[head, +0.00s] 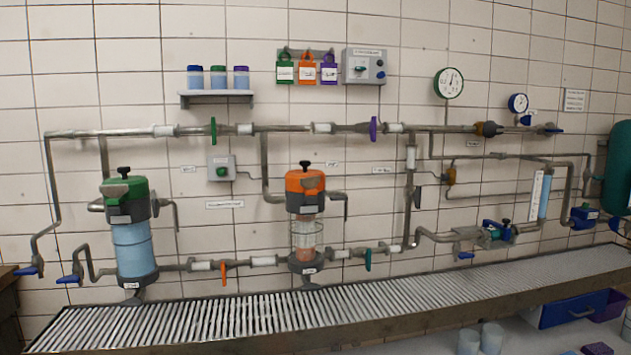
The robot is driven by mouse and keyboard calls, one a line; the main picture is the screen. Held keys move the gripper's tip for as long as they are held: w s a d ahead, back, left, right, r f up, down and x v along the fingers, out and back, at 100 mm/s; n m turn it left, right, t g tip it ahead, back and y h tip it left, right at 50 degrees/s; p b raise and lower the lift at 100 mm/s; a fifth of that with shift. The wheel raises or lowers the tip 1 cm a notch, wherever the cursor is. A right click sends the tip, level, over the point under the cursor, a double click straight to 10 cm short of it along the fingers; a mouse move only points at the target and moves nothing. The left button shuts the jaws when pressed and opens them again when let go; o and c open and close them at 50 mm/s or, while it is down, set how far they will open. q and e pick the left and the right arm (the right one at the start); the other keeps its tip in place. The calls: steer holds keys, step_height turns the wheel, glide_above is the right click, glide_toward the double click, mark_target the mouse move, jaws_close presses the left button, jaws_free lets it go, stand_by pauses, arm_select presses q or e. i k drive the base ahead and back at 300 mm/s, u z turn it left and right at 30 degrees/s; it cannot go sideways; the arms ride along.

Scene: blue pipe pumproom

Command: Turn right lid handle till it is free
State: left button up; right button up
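Two filter housings stand along the pipes in the head view. The right one has an orange lid (305,181) with a black T-shaped handle (305,164) on top, seated on the lid. Its clear body (307,232) shows a mesh and an orange-brown fill low down. The left one has a green lid (125,188) with a similar black handle (124,171) and a body filled with light blue (133,250). Neither of my grippers is in view, and nothing touches either handle.
A slatted grating (330,309) runs below the housings. Grey pipes cross the wall, with a green valve handle (213,131) and a purple one (373,129) above. A shelf (216,99) holds three jars. The space before the housings looks clear.

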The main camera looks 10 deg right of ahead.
mark_target(309, 183)
steer(key=i, duration=1)
